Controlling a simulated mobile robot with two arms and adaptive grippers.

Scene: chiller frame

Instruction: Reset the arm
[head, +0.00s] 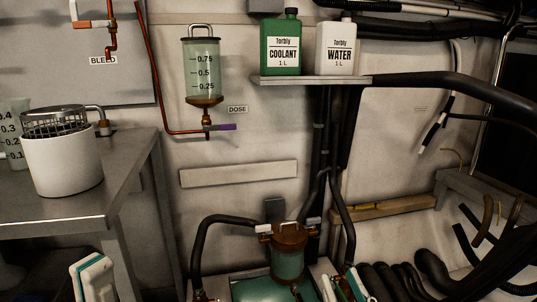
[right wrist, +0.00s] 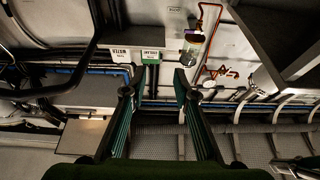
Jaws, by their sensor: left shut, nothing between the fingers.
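My left gripper (head: 92,278), white with a teal strip, shows at the bottom left of the head view, below and in front of the steel table. It is shut with nothing in it; its lower part is cut off by the frame. My right gripper (right wrist: 153,88) is open in the right wrist view, its two dark green fingers well apart and nothing between them. In the head view, white and teal parts at the bottom, right of the brown-capped vessel, look like the right gripper, but they are cut off.
The steel table (head: 50,208) at left holds a white pot (head: 62,165) with a wire basket. A graduated dosing cylinder (head: 202,70) hangs on the wall. A shelf (head: 312,80) carries the green coolant bottle (head: 280,45) and white water bottle (head: 335,48). A brown-capped vessel (head: 288,250) with black hoses stands below.

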